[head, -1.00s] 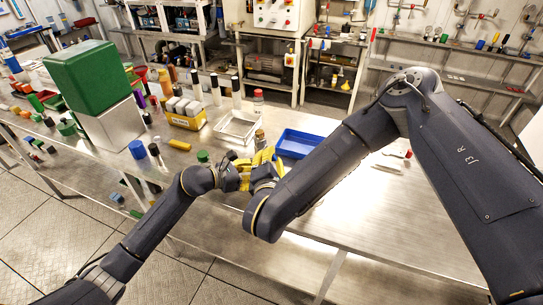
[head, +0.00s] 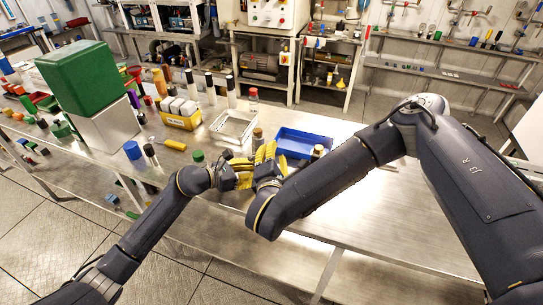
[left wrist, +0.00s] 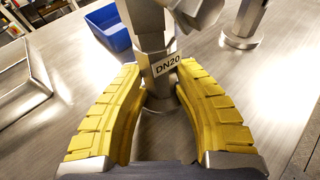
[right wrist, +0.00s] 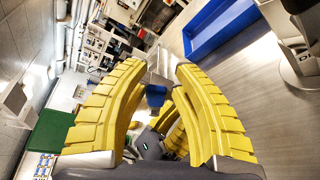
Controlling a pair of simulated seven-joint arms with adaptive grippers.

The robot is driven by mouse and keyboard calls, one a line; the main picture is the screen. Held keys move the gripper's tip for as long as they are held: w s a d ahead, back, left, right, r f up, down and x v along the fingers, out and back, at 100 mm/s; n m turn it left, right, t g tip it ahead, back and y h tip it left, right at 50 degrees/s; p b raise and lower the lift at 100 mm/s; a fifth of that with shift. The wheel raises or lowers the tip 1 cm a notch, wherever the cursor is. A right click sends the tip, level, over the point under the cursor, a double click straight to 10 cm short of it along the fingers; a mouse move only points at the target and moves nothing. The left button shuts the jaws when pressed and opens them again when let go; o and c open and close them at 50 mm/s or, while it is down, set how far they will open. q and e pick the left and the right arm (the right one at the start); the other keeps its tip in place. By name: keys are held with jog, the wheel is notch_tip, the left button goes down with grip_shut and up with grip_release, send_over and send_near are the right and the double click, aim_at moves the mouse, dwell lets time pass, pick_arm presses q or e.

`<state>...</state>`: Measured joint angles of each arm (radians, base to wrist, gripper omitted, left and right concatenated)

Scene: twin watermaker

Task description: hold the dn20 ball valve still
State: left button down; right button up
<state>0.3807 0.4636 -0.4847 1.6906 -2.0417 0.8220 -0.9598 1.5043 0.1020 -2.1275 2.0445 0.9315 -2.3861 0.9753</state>
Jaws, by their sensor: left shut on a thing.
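The DN20 ball valve is a grey metal body with a white "DN20" label, upright in the left wrist view (left wrist: 160,70). My left gripper (left wrist: 160,80) is shut on it, one yellow finger on each side. In the head view the left gripper (head: 242,174) is low over the bench, close beside my right gripper (head: 268,165), and the valve is hard to make out there. In the right wrist view the right gripper (right wrist: 163,68) has its yellow fingers apart. Grey metal and something blue show between them, but I cannot tell that they grip anything.
A blue tray (head: 282,150) and a light metal tray (head: 251,122) lie behind the grippers. A metal post on a round base (left wrist: 240,40) stands beyond the valve. A green box (head: 75,75) and several bottles are at the left. The bench at the right is mostly clear.

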jog(key=o, duration=0.3)
jog(key=shift+a, duration=0.1)
jog(key=shift+s+f, duration=0.1)
jog(key=shift+s+a, duration=0.1)
jog(key=shift+s, duration=0.1)
jog(key=shift+s+d+r, duration=0.1)
jog(key=shift+s+r, duration=0.3)
jog(key=shift+s, duration=1.5)
jog(key=shift+s+d+r, duration=0.1)
jog(key=shift+s+r, duration=0.25)
jog(key=shift+s, duration=1.55)
jog(key=shift+s+d+r, duration=0.1)
jog(key=shift+s+r, duration=0.3)
jog(key=shift+s, duration=1.5)
jog(key=shift+o, duration=0.4)
